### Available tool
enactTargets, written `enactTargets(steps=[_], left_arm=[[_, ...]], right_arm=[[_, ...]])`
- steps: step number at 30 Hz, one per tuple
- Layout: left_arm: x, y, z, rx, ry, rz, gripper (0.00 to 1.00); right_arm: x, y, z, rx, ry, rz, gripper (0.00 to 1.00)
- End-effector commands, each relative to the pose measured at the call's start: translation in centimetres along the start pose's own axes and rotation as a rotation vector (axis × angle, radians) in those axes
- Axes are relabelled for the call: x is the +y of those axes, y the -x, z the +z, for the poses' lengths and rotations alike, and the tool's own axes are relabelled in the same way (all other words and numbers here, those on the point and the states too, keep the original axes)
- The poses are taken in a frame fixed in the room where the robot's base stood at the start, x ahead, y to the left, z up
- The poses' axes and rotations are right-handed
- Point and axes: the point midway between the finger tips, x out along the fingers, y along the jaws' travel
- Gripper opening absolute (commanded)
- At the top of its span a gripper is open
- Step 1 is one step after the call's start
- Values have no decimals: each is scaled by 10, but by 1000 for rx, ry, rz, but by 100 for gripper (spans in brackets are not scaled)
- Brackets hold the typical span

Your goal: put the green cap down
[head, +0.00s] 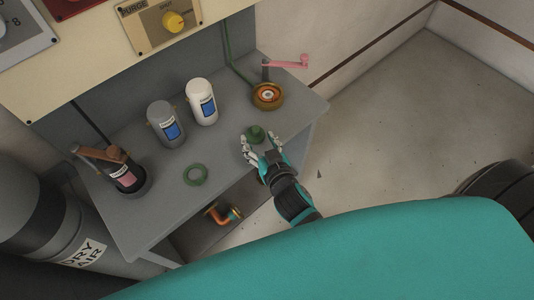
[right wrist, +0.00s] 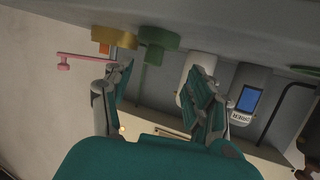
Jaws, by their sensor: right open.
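The green cap (head: 256,131), a disc with a short knob, sits on the grey bench top near its front right edge. My right gripper (head: 261,139) is open at the bench edge, its fingertips close to the near side of the cap. In the right wrist view, which is upside down, the cap (right wrist: 160,38) lies just beyond and between the spread fingers (right wrist: 160,72). The fingers are not closed on it. Whether a finger touches it, I cannot tell. My left gripper is not in view.
On the bench (head: 228,150) stand a white bottle (head: 201,101), a grey bottle (head: 165,123), a brass fitting (head: 267,95) beside a pink-handled lever (head: 288,63), and a dark holder with a brown handle (head: 122,175). A green ring (head: 195,175) lies front centre. Floor at right is clear.

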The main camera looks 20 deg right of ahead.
Motion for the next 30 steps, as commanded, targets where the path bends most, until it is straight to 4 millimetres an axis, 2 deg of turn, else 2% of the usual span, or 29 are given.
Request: enactTargets(steps=[3, 9, 15, 21, 23, 26, 29, 30], left_arm=[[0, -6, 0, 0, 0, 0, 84], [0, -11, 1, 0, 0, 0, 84], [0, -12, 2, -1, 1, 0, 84], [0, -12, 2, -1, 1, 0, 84], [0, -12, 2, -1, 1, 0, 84], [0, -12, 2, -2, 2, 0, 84], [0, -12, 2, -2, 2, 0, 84], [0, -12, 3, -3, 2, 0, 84]], right_arm=[[0, 27, 3, -3, -3, 1, 58], [0, 59, 2, -2, -3, 2, 58], [0, 70, 0, 1, -2, 2, 58], [0, 70, 0, 0, -1, 1, 58], [-1, 69, 6, -11, 2, -2, 58], [-5, 61, 39, -71, 21, -21, 58], [-11, 52, 105, -189, 56, -54, 58], [-12, 51, 138, -250, 72, -69, 58]])
